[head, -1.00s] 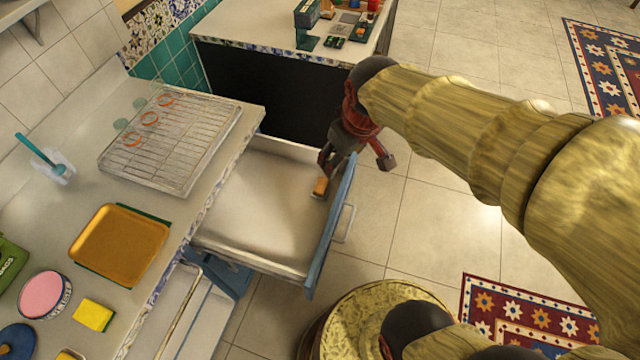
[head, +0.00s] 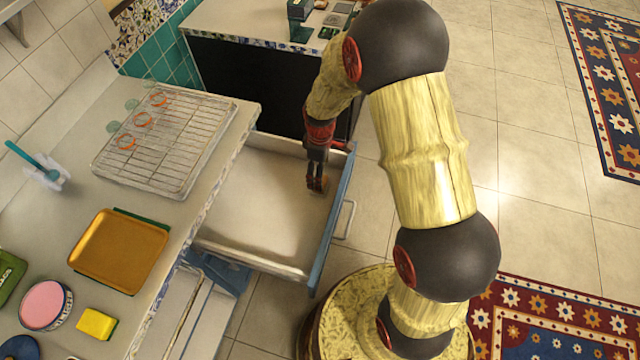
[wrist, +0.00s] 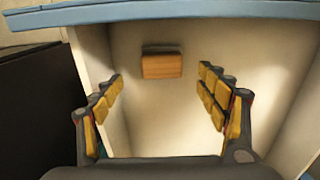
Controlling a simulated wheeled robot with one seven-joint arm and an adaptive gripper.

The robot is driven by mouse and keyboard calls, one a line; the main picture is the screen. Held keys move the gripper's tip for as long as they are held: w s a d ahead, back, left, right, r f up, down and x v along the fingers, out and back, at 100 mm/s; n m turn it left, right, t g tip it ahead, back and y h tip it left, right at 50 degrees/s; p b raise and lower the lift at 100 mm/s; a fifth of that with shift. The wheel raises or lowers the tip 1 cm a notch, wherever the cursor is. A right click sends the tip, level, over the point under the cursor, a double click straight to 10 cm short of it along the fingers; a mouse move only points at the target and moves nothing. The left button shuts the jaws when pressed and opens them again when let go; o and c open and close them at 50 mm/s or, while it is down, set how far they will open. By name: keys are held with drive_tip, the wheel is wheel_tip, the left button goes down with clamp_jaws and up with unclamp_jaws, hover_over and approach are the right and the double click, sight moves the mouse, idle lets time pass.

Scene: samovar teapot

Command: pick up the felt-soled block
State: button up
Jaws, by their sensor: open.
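A small orange-brown wooden block (wrist: 162,66) lies in the open drawer, near its front panel. A dark strip shows along its edge toward the front panel; I cannot tell if this is felt or shadow. My gripper (wrist: 160,78) is open and empty, its yellow-padded fingers spread wide on either side of the block's line, with the block at or just past the fingertips. In the head view my gripper (head: 317,186) points down into the drawer's far front corner, and the block is hard to tell from the fingers there.
The drawer (head: 258,215) is otherwise empty, with a blue front panel (head: 331,225) close to my gripper. A wire rack (head: 175,145), an orange tray (head: 120,250) and a yellow sponge (head: 96,323) lie on the counter to the left. A second counter (head: 235,17) stands behind.

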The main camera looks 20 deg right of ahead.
wheel_tip(320, 180, down, 6)
drive_tip(key=b, duration=0.3)
drive_tip(key=shift+s+f, duration=0.15)
drive_tip(key=shift+f, duration=0.1)
drive_tip(key=shift+c, duration=1)
drive_tip(key=shift+r, duration=0.1)
drive_tip(key=c, duration=1)
drive_tip(key=shift+c, duration=0.2)
wheel_tip(320, 180, up, 10)
drive_tip(key=p, duration=0.4)
